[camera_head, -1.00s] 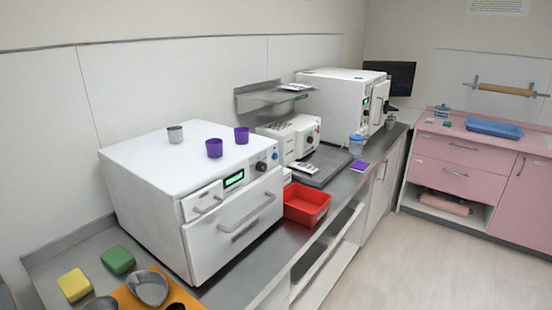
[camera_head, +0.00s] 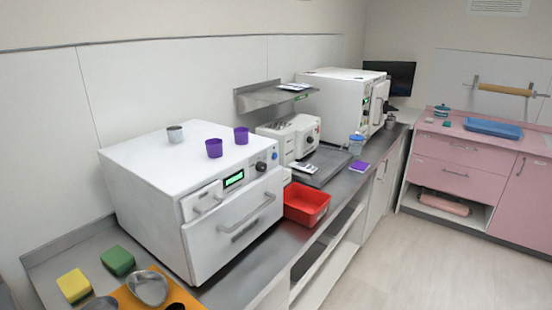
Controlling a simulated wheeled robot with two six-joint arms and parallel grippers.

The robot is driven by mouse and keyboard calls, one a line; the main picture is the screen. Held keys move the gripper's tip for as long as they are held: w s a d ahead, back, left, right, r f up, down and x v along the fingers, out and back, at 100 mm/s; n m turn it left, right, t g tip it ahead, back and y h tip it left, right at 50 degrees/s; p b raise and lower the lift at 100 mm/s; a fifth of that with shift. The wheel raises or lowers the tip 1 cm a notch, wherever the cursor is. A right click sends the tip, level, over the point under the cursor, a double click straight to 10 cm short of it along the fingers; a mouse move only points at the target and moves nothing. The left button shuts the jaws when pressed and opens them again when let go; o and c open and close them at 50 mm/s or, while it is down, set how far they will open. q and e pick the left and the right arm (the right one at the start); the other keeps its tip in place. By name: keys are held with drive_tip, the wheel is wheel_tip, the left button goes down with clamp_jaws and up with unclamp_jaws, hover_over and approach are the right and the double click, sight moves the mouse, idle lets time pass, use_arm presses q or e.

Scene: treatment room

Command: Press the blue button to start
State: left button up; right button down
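A small blue button (camera_head: 274,156) sits at the upper right of the front panel of a white sterilizer (camera_head: 160,213). Beside it on the left is a dark round knob (camera_head: 261,166), then a lit green display (camera_head: 234,179). The sterilizer's drawer front with its long handle (camera_head: 246,214) looks closed. Neither of my grippers is in view.
A red bin (camera_head: 306,204) stands on the counter right of the sterilizer. A green sponge (camera_head: 117,261), a yellow sponge (camera_head: 74,286) and a metal bowl (camera_head: 148,287) lie at the front left. A second white machine (camera_head: 338,103) stands further back. The floor at right is clear.

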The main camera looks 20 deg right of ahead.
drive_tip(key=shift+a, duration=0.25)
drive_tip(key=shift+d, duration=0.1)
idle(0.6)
